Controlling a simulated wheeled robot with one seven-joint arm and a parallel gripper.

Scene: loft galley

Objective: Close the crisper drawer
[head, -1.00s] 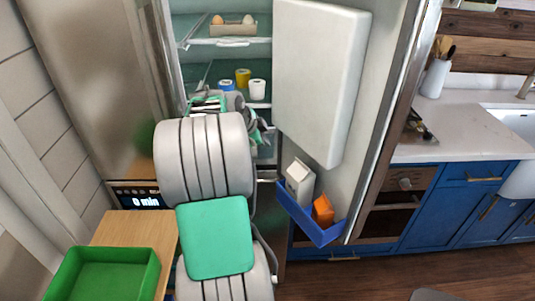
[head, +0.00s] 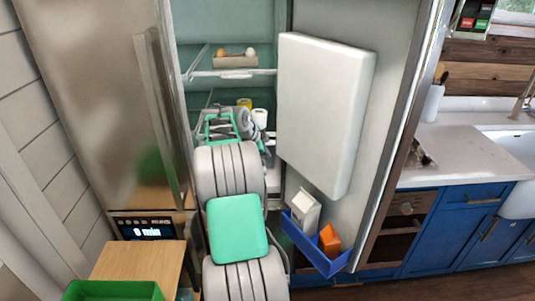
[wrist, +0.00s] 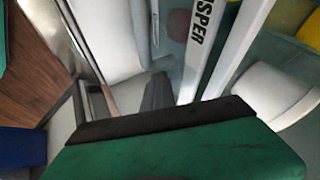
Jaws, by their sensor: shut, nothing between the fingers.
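The crisper drawer shows in the wrist view as a pale front bar (wrist: 205,45) with the dark letters "SPER". A dark red round thing (wrist: 180,24) shows beside this bar, probably inside the drawer. My gripper (wrist: 157,90) is shut and empty, its dark fingers close to the lettered bar; I cannot tell whether they touch it. In the head view my arm and gripper reach into the open fridge and hide most of the drawer. How far the drawer stands out cannot be told.
The fridge door (head: 325,115) stands open at the right, with a blue door bin (head: 318,243) holding a white carton (head: 304,212) and an orange box (head: 329,240). An egg tray (head: 236,62) and tubs (head: 260,118) stand on shelves above. A wooden counter with a green tray (head: 113,290) is at the lower left.

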